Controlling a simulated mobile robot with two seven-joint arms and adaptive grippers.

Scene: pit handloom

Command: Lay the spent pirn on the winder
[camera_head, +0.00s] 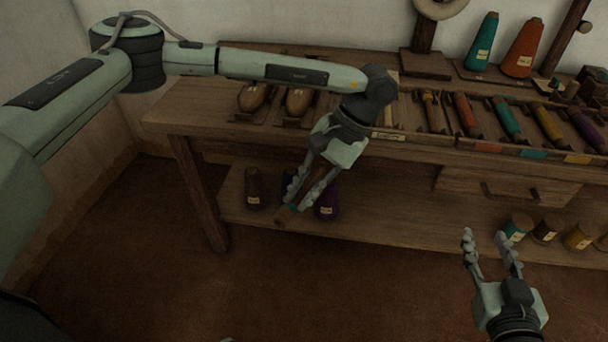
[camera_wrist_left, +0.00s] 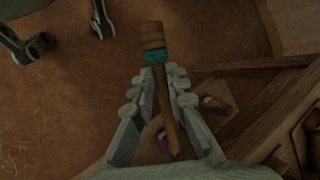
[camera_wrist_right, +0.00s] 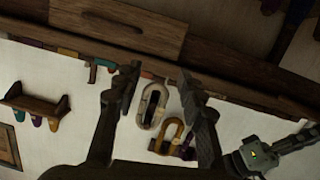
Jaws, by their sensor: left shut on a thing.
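My left gripper (camera_head: 297,197) is shut on the spent pirn (camera_head: 285,214), a bare wooden stick with a thick brown head. It is in front of the bench, above the floor side of the lower shelf. In the left wrist view the pirn (camera_wrist_left: 155,55) shows a teal band below its head and runs back between the fingers. A post on a wooden base (camera_head: 425,65) with a pale ring, cut off by the top edge, stands at the bench's back; it may be the winder, but I cannot tell. My right gripper (camera_head: 490,245) is open and empty, low at the right.
The bench top (camera_head: 195,102) holds two brown shuttles (camera_head: 254,97) at left and a tray of coloured pirns (camera_head: 510,117) at right. Teal (camera_head: 482,42) and orange (camera_head: 523,48) cones stand behind. Spools fill parts of the lower shelf (camera_head: 390,228). The front floor is clear.

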